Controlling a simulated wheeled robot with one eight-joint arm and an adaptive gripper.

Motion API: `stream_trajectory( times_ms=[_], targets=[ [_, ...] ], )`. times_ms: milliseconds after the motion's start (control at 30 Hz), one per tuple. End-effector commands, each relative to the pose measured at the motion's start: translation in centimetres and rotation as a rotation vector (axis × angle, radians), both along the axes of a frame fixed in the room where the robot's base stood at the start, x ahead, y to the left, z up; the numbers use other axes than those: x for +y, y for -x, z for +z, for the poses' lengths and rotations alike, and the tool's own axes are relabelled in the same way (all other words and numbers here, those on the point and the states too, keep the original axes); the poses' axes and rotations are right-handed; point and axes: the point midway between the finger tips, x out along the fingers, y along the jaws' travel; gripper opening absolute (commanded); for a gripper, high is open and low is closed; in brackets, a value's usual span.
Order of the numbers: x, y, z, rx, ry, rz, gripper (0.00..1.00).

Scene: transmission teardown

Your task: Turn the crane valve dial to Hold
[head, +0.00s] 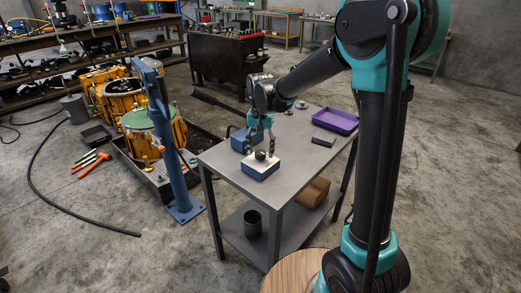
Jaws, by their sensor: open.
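A small box with a white top and blue sides (259,172) sits at the near part of the grey table. A dark round knob (261,156), which looks like the valve dial, stands on its white top. My gripper (260,148) points down over the box with its fingers apart, one to each side of the knob. I cannot tell whether the fingers touch the knob. The dial's markings and pointer are too small to read, so its setting does not show.
The grey table (222,158) also holds a blue block (239,140), a purple tray (335,121) and a dark flat piece (323,142). A blue crane post (164,150) stands left of the table. Orange transmission housings (115,92) lie behind it.

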Motion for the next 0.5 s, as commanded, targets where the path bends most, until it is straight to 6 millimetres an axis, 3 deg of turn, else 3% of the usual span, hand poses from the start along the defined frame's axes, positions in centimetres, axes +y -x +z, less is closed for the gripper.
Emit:
stream_trajectory(
  times_ms=[267,500],
  targets=[
    [0.0,0.0,-0.12,0.0,0.0,0.0,0.56],
    [0.0,0.0,-0.1,0.0,0.0,0.0,0.27]
  ],
)
